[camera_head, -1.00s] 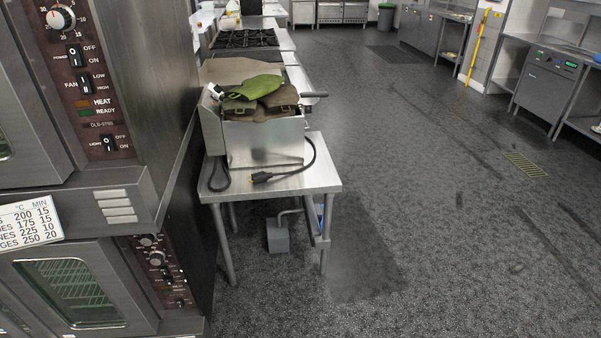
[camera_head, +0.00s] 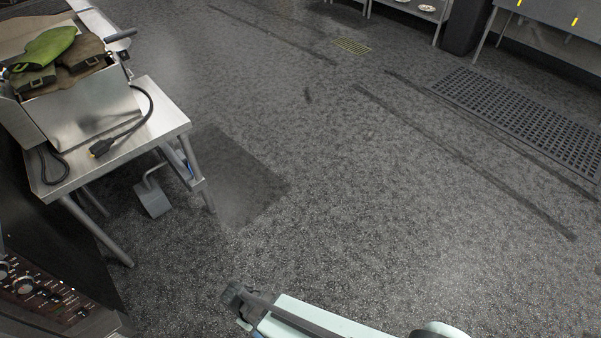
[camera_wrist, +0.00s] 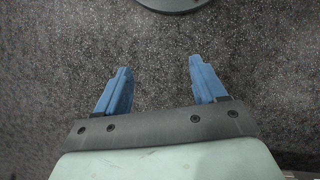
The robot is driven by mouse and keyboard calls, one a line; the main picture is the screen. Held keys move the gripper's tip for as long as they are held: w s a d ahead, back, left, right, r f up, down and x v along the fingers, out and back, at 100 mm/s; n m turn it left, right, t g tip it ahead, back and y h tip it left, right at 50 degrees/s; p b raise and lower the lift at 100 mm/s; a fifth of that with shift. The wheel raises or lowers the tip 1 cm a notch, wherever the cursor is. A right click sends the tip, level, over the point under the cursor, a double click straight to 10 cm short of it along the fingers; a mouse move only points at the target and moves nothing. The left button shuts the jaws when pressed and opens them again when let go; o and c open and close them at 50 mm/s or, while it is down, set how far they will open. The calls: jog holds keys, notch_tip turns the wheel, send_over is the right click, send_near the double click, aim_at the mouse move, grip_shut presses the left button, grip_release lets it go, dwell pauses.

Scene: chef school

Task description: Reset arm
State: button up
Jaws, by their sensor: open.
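My gripper shows in the wrist view (camera_wrist: 158,80) with its two blue fingers spread apart. It is open and nothing is between the fingers. Speckled grey floor (camera_wrist: 155,45) lies beyond the fingertips. In the head view, part of my pale green arm shows at the bottom edge, over bare floor.
A steel table (camera_head: 160,125) at the left carries a steel fryer (camera_head: 85,105) with green and brown cloth items on it. An oven control panel (camera_head: 35,290) is at the lower left. A black floor mat (camera_head: 520,115) lies at the right. The middle floor is clear.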

jog(key=d+f+m+g+y, duration=0.1)
jog(key=d+m, duration=0.5)
jog(key=d, duration=0.9)
jog(key=d+f+m+g+y, duration=0.1)
jog(key=d+m+g+y, duration=0.2)
jog(key=d, duration=1.2)
jog(key=shift+d+m+g, duration=0.3)
jog(key=shift+m+g, duration=0.3)
jog(key=shift+m, duration=0.9)
